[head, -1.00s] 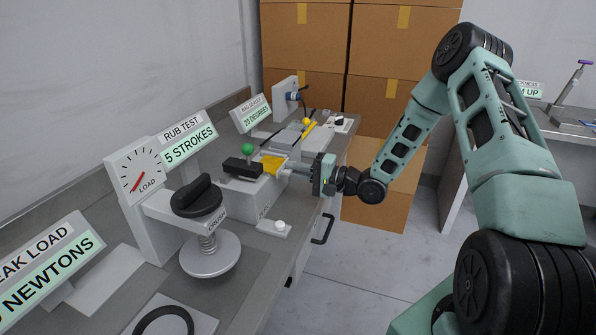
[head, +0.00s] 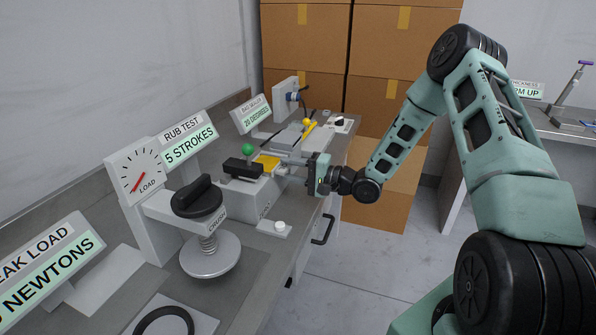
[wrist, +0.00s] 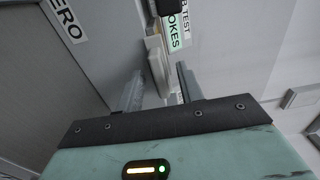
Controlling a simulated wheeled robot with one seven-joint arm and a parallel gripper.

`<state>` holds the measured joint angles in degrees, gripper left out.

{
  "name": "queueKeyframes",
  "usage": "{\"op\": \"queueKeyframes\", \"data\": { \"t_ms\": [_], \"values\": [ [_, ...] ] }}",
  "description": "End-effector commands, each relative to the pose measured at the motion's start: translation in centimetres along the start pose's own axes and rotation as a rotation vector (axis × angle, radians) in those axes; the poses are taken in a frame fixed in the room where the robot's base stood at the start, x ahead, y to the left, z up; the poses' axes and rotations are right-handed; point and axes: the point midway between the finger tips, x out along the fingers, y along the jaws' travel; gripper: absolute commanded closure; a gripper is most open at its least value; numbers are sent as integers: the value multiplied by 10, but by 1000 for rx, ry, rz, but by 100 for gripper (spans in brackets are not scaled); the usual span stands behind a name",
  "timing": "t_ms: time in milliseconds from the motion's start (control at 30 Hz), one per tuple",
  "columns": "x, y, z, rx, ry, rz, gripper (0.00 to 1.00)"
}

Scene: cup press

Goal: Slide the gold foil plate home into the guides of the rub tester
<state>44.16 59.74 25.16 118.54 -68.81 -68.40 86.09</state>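The gold foil plate (head: 267,161) lies on top of the rub tester (head: 250,193), a grey box with a black rubbing block (head: 243,168) and a green knob (head: 247,149). The plate lies right beside the black block; whether it is fully seated in the guides is too small to tell. My gripper (head: 283,162) is at the plate's right edge with its fingers spread apart. In the wrist view the two fingers (wrist: 160,85) stand apart, with a pale part of the tester (wrist: 156,62) beyond and between them. No gold shows there.
The crush press (head: 210,252) with its load dial (head: 140,180) stands nearer on the bench. A white button box (head: 278,228) sits below the tester. Another grey device with a yellow knob (head: 306,122) stands behind. Cardboard boxes (head: 310,50) are stacked at the back.

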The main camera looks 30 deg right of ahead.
Motion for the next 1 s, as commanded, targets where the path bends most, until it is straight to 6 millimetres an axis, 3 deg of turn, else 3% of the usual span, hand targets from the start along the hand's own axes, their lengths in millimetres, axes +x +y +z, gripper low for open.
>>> {"op": "queueKeyframes", "data": {
  "t_ms": [233,700,1000],
  "values": [
    [-29,2,-2,0,5,2,63],
    [-136,1,-1,-1,5,1,63],
    [-171,0,0,-1,1,0,63]
  ]
}}
